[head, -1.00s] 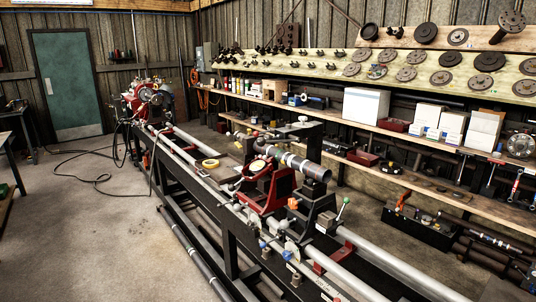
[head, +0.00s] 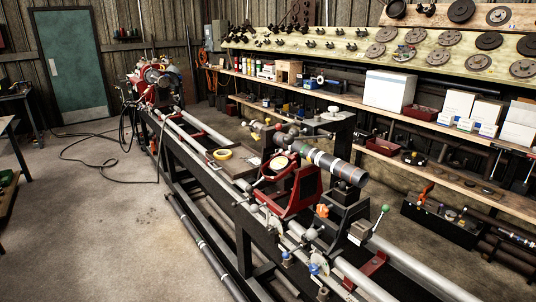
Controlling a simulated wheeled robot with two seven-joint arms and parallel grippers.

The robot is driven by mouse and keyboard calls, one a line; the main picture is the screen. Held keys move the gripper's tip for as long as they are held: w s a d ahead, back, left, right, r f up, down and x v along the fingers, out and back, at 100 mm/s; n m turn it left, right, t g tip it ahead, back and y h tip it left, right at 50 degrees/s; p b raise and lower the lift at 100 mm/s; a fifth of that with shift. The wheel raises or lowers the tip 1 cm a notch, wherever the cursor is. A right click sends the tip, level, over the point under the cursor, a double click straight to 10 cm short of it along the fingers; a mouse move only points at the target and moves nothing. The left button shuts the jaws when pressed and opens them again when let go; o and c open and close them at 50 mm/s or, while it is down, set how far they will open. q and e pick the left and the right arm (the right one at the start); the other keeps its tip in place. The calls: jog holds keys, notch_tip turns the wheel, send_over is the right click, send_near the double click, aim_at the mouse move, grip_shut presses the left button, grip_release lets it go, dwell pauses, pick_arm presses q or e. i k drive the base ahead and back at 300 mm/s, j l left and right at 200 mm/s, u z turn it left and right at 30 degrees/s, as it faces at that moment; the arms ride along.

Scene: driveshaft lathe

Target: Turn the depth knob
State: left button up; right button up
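The driveshaft lathe (head: 255,195) runs from the back left to the lower right. A grey shaft (head: 335,165) with pale bands lies over its red support (head: 303,187). Several knobs and handles sit near it: an orange knob (head: 321,210), a lever with a green ball (head: 385,208), and small blue-marked fittings (head: 287,256) along the front rail. I cannot tell which one is the depth knob. Neither of my grippers shows in the head view.
Concrete floor (head: 110,240) is clear in front of the lathe, with a black hose (head: 75,155) across it at the back. Shelves behind the lathe hold white boxes (head: 390,90) and tools. A red headstock (head: 155,80) stands at the far end, near a green door (head: 68,72).

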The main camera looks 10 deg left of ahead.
aim_at(333, 109)
jog(key=i+j, duration=0.6)
jog(key=i, duration=0.25)
